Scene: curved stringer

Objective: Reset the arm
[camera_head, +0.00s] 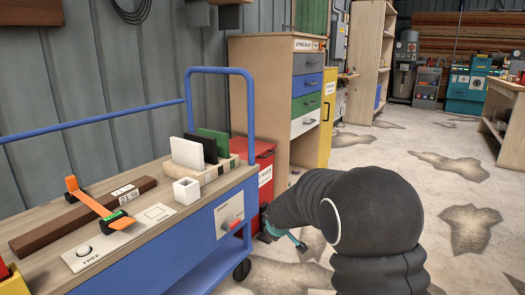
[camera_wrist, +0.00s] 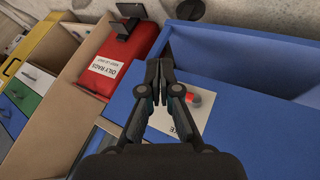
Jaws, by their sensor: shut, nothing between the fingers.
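My gripper (camera_wrist: 159,68) is shut and empty in the wrist view, its fingertips together. Behind the fingertips are the blue side of the trolley (camera_wrist: 250,125) and a white label plate (camera_wrist: 185,115) with a red-tipped part (camera_wrist: 194,98), partly hidden by the fingers. In the head view my dark arm reaches in from the lower right, and my gripper (camera_head: 275,232) is low beside the trolley's right end, partly hidden by the arm. I cannot tell its exact gap to the trolley.
A red oily-rags bin (camera_wrist: 120,60) and drawer cabinet (camera_head: 308,85) stand close by. Floor (camera_head: 410,150) at right is open.

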